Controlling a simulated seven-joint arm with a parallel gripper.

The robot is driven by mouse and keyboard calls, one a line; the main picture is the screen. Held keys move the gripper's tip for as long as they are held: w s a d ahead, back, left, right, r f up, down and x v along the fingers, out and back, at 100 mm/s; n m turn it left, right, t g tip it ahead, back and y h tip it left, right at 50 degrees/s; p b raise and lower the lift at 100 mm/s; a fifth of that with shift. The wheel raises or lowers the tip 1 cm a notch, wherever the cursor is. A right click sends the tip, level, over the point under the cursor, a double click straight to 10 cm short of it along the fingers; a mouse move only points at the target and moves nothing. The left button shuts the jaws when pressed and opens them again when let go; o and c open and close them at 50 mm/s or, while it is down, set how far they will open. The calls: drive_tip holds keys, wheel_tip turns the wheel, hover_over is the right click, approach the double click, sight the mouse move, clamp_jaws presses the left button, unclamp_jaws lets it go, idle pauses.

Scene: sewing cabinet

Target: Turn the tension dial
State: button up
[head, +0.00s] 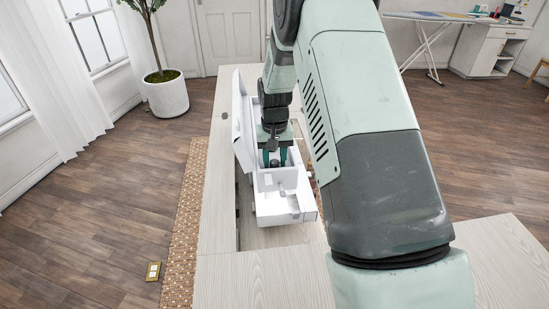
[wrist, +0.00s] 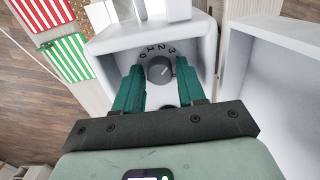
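The tension dial (wrist: 159,70) is a small dark grey round knob with a pale pointer line, on the white sewing machine (wrist: 203,34). Dark numbers, 0 to 3 among them, arc around it. In the wrist view the two green fingers of my gripper (wrist: 160,82) stand apart on either side of the dial. The gripper is open; I cannot tell whether either finger touches the dial. In the head view my gripper (head: 275,160) points down at the machine (head: 285,205), and the dial is hidden there.
The machine sits in an opening of the pale wooden cabinet (head: 222,215). A white panel (head: 241,130) stands upright at the machine's left. Red and green striped pieces (wrist: 68,55) lie at upper left in the wrist view. A potted plant (head: 166,97) stands far off on the floor.

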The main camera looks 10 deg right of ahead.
wheel_tip(320, 180, up, 11)
idle(0.5)
drive_tip(key=shift+f, duration=0.1)
wheel_tip(320, 180, up, 9)
drive_tip(key=t, duration=0.1)
hover_over(275, 162)
drive_tip(key=s, duration=0.5)
drive_tip(key=s+d+r+t, duration=0.2)
drive_tip(key=s+r, duration=0.6)
drive_tip(key=s, duration=0.1)
drive_tip(key=s+d+r+t, duration=0.1)
drive_tip(key=s+r+t, duration=0.1)
drive_tip(key=s, duration=1.7)
drive_tip(key=shift+r+t, duration=0.3)
drive_tip(key=shift+r, duration=0.2)
